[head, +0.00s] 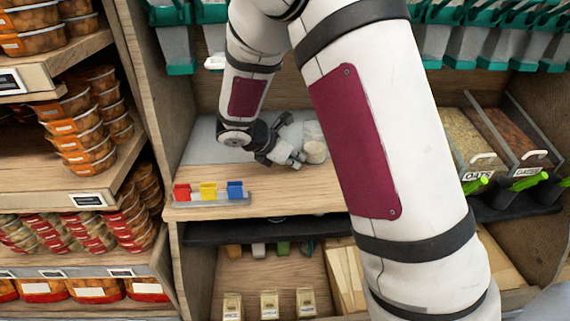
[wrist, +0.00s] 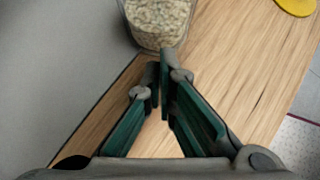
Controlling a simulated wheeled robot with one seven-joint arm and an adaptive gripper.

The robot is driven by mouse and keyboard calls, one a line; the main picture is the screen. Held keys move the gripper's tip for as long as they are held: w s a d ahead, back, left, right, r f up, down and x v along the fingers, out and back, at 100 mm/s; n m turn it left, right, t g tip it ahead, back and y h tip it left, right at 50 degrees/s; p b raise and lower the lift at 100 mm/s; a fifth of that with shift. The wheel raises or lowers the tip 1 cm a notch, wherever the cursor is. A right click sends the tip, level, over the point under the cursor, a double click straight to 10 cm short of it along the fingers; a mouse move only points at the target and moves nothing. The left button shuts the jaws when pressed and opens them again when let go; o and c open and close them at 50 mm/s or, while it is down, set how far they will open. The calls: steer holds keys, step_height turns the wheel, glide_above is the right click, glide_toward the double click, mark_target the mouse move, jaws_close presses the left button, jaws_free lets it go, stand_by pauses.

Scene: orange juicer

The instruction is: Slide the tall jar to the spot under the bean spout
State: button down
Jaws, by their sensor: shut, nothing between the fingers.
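A clear jar (wrist: 158,22) with pale, speckled contents stands at the top of the wrist view, cut off by the edge. In the head view a pale jar (head: 315,148) shows on the wooden shelf (head: 300,200), right beside my gripper (head: 295,160) and near my arm. My gripper (wrist: 163,75) is shut and empty. Its fingertips are just short of the jar's near side; I cannot tell if they touch it. Teal-ended dispensers (head: 487,62) hang along the top of the head view, partly hidden by my arm. I cannot tell which one is the bean spout.
Red, yellow and blue blocks (head: 208,191) sit in a small rack at the shelf's front left. Bins labelled oats (head: 468,140) and dates (head: 515,140) stand at the right. A yellow disc (wrist: 297,5) lies at the wrist view's top right. Stacked tubs (head: 85,125) fill the left shelves.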

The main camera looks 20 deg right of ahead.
steer(key=shift+w+d, duration=0.15)
steer(key=shift+d, duration=0.2)
steer(key=w+d, duration=0.1)
steer(key=d, duration=0.2)
steer(key=w+d+p, duration=0.1)
steer(key=d, duration=0.3)
steer(key=w+d, duration=0.1)
steer(key=d, duration=0.2)
steer(key=shift+w+d+p, duration=0.25)
steer(key=shift+d+p, duration=0.1)
steer(key=shift+p, duration=0.05)
steer(key=shift+a, duration=0.1)
